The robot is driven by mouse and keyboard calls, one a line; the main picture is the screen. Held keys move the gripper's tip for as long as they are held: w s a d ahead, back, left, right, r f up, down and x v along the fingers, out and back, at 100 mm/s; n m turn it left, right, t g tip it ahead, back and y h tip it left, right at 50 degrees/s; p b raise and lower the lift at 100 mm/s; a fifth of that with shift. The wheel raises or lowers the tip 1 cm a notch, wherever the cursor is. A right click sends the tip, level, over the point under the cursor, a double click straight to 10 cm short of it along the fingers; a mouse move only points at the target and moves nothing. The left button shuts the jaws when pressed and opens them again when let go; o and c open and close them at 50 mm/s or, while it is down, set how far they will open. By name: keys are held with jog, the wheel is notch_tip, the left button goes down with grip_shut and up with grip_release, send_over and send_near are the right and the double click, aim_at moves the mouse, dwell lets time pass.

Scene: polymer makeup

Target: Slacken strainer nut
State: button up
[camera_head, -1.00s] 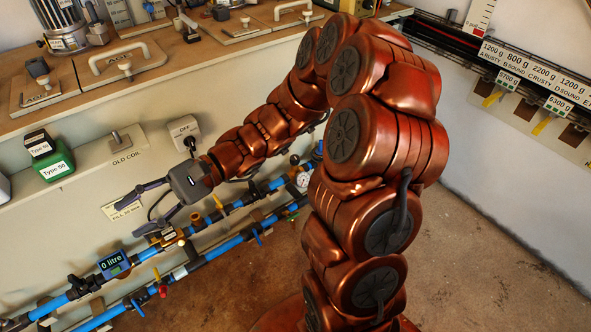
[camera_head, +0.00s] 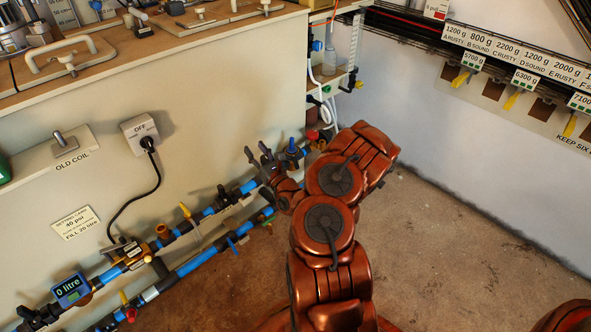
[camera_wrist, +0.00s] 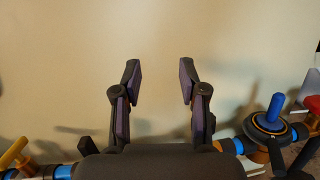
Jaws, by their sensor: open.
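My gripper (camera_head: 257,156) is open and empty in front of the pale wall, above the upper blue pipe (camera_head: 192,223). In the wrist view its two fingers (camera_wrist: 160,82) stand apart with only bare wall between them. No strainer nut can be picked out for certain. A brass fitting (camera_head: 163,231) sits on the upper pipe, well left of my gripper. A blue-knobbed fitting with a black disc (camera_wrist: 268,124) stands right of the fingers in the wrist view; a blue knob (camera_head: 291,146) shows right of my gripper in the head view. My arm hides part of the pipework.
A meter reading "0 litre" (camera_head: 70,290) is at lower left. A black cable runs from the OFF switch box (camera_head: 139,133) to the pipes. A lower blue pipe (camera_head: 196,262) runs alongside the upper one. A bench top with lids (camera_head: 120,58) lies above. Open floor (camera_head: 460,250) is at right.

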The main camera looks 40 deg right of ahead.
aim_at(294, 158)
jog(key=s+d+f+m+g+h+b, duration=0.1)
jog(key=s+d+f+m+g+h, duration=0.2)
jog(key=d+f, duration=0.35)
jog(key=s+d+f+m+g+h+b, duration=0.1)
jog(key=s+d+f+m+g+h, duration=0.15)
jog(key=s+d+f, duration=0.45)
jog(key=shift+n+t+h, duration=0.25)
jog(key=shift+n, duration=0.2)
jog(key=w+b, duration=0.1)
jog(key=w, duration=0.1)
jog(key=w+d+b, duration=0.1)
jog(key=w, duration=0.2)
jog(key=w+d+f+b, duration=0.1)
jog(key=w, duration=0.1)
jog(key=shift+w, duration=0.3)
grip_shut()
